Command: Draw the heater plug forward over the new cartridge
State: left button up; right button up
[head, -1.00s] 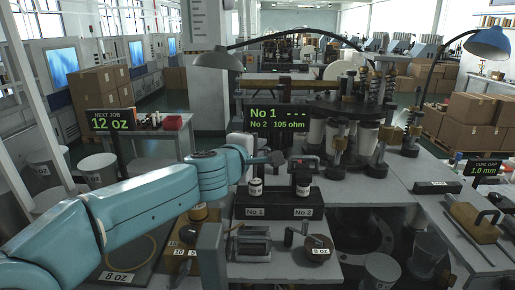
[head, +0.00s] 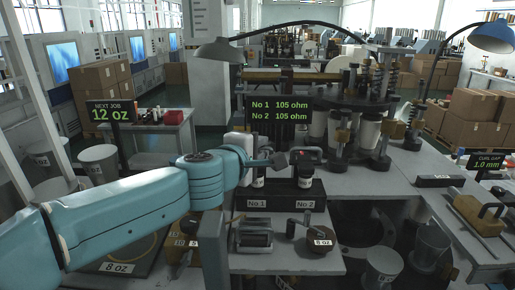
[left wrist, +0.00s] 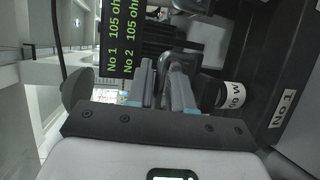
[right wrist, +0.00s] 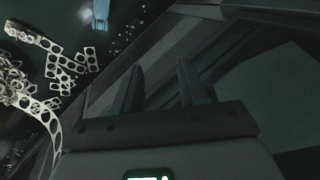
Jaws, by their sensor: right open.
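My left gripper (head: 275,161) reaches over the No 1 place of the black holder (head: 280,203). In the left wrist view its fingers (left wrist: 164,72) are close together, with a grey block, apparently the heater plug (left wrist: 176,60), between their tips. The new cartridge (head: 258,182), small with a white band, stands at No 1 just below the gripper; its band also shows in the left wrist view (left wrist: 232,95). The gripper partly hides its top, so the exact fit is unclear. A similar cartridge (head: 305,182) stands at No 2. My right gripper (right wrist: 163,85) is open and empty.
The display (head: 280,110) reads 105 ohm for both No 1 and No 2. A metal clamp (head: 254,235) and a round 8 oz piece (head: 320,238) lie in front. The cup-forming turret (head: 350,105) stands behind. The right wrist view shows punched scrap strip (right wrist: 40,110).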

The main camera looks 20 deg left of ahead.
pick_arm(q)
jog(key=shift+s, duration=0.1)
jog(key=p+v, duration=0.3)
jog(key=v, duration=1.3)
jog(key=shift+d+f, duration=0.1)
jog(key=shift+s, duration=0.15)
